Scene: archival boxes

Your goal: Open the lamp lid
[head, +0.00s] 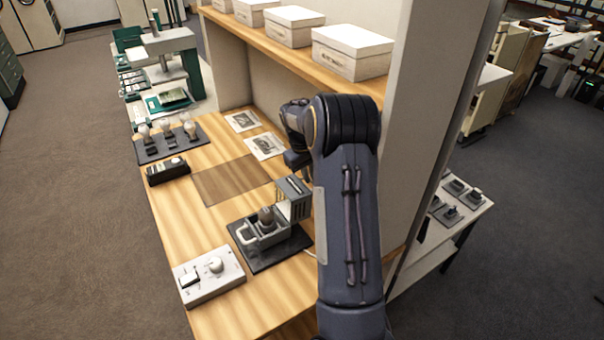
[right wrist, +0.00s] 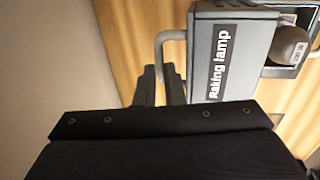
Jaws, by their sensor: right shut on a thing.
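The raking lamp (head: 262,236) is a grey housing on a dark base on the wooden desk, with a bulb (head: 266,215) visible inside. Its grey lid (head: 293,198) stands raised at the housing's right side, leaving the bulb uncovered. In the right wrist view the lid (right wrist: 232,60) carries a "Raking lamp" label, and a pale bar handle (right wrist: 170,38) sticks out from its side. My right gripper (right wrist: 161,82) has its fingers shut on this handle. In the head view my right gripper (head: 296,163) is behind the lid, its fingertips hidden. My left gripper is not in view.
A white control box (head: 208,276) with a knob sits at the desk's near edge. White boxes (head: 352,52) stand on the shelf above.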

